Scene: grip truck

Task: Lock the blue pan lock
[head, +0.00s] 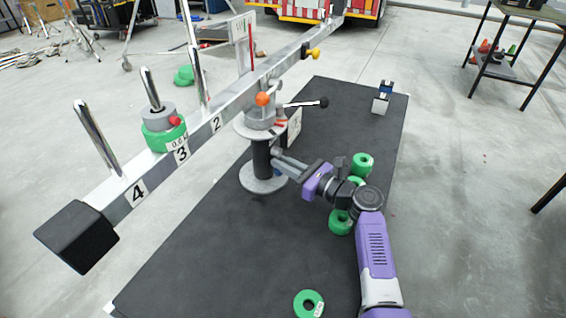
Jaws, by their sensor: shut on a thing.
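The pan head (262,122) sits on a dark column (262,158) and carries the long beam. The blue pan lock (277,172) shows only as a small blue bit at the column's right side, mostly hidden by my gripper. My gripper (277,160) reaches in from the right, with its fingers against the column and shut on the blue pan lock. The lock's exact angle cannot be told.
The numbered beam (225,116) with upright pins and a green weight (163,137) runs above and left of my gripper. An orange knob (262,99) and a black-tipped lever (322,102) stick out above. Several green weights (309,303) lie on the dark platform (220,250).

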